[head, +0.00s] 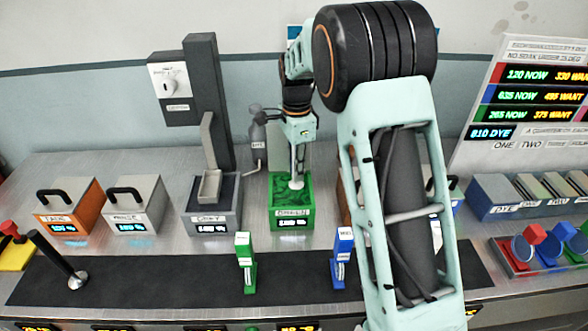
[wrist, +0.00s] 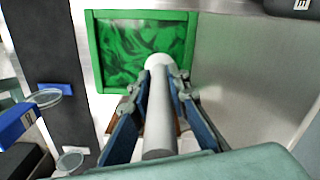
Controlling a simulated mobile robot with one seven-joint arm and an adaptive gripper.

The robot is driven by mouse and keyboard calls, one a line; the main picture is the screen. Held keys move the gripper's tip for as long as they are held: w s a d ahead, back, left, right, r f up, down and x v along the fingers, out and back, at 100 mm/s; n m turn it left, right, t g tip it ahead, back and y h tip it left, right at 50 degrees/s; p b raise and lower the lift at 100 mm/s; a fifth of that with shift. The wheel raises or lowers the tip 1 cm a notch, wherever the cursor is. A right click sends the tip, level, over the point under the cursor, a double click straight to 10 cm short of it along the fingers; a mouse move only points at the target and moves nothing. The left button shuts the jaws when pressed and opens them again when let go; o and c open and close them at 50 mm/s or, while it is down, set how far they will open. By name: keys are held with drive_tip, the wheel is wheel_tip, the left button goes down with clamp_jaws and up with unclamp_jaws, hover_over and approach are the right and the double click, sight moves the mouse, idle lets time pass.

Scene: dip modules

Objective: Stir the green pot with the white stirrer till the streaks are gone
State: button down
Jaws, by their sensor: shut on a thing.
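The green pot (head: 292,208) stands on the metal bench near the middle of the head view. In the wrist view its green rim (wrist: 91,50) frames green liquid with dark streaks. The white stirrer (wrist: 158,115) is a pale rod with a rounded white end. My gripper (wrist: 160,85) is shut on the stirrer, with a finger on each side of it. In the head view my gripper (head: 298,135) is above the pot and the stirrer (head: 297,172) points down into it. How deep its tip sits is hard to tell.
A grey pot (head: 211,215) with a tray above it stands left, beside a dark column (head: 208,100). A green stand (head: 245,265) and a blue stand (head: 341,260) are on the dark mat (head: 150,280) in front. My arm hides the bench to the right.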

drive_tip(key=shift+a, duration=0.1)
drive_tip(key=shift+a+p, duration=0.4)
drive_tip(key=shift+a, duration=1.1)
drive_tip(key=shift+s, duration=0.15)
drive_tip(key=shift+s+b, duration=0.95)
drive_tip(key=shift+s, duration=1.5)
drive_tip(key=shift+d, duration=0.15)
drive_tip(key=shift+d, duration=1.45)
drive_tip(key=shift+w+p, duration=1.35)
drive_tip(key=shift+w, duration=1.25)
